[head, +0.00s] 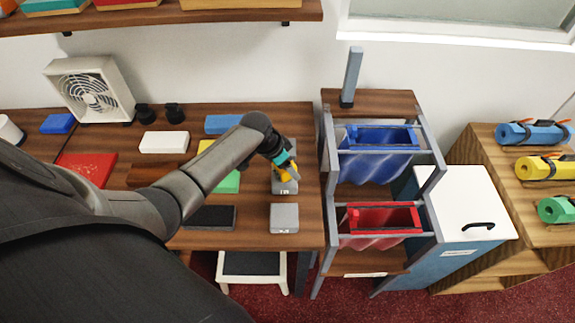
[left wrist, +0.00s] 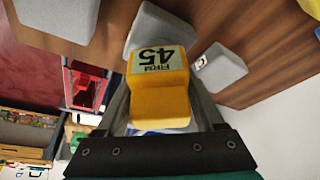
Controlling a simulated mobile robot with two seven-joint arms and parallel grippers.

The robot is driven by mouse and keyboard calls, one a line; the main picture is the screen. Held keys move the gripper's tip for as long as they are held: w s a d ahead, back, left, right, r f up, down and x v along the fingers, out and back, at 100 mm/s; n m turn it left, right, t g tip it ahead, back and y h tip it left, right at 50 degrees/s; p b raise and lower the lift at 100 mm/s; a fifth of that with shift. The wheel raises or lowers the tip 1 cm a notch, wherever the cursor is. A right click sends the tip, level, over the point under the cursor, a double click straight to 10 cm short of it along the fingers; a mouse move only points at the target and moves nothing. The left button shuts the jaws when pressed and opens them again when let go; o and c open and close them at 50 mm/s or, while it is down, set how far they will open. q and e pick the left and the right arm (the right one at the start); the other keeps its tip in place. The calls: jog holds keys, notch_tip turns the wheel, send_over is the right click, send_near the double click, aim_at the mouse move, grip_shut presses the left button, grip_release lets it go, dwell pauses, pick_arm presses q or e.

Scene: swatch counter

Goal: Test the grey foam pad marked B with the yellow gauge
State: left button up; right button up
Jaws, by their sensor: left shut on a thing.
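My left gripper (head: 287,176) is shut on the yellow gauge (head: 290,172), over the right side of the counter. In the left wrist view the gauge (left wrist: 160,95) sits between the fingers, and its label reads "FIRM 45" upside down. A grey foam pad (head: 277,187) lies right under the gauge; in the wrist view a grey pad (left wrist: 150,22) is just beyond it. I cannot tell whether gauge and pad touch. Another grey pad (head: 284,216) lies nearer the counter's front edge. The wrist view shows further grey blocks (left wrist: 225,68) (left wrist: 62,14). The pads' small marks are too small to read. My right gripper is not in view.
The wooden counter (head: 255,235) also holds a black pad (head: 210,217), a white block (head: 164,142), a blue block (head: 222,123) and a fan (head: 92,90). Right of it stands a rack with blue (head: 378,138) and red (head: 382,217) bins. A white stool (head: 252,279) is below.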

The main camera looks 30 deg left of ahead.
pick_arm(q)
jog(key=shift+f+b, duration=0.4)
jog(key=shift+f, duration=0.15)
dwell(0.4)
jog(key=shift+s+f, duration=0.1)
jog(key=shift+f, duration=0.05)
dwell(1.1)
notch_tip(320, 180, up, 7)
jog(key=p, duration=0.8)
jog(key=shift+r, duration=0.2)
jog(key=shift+a+f, duration=0.1)
dwell(0.7)
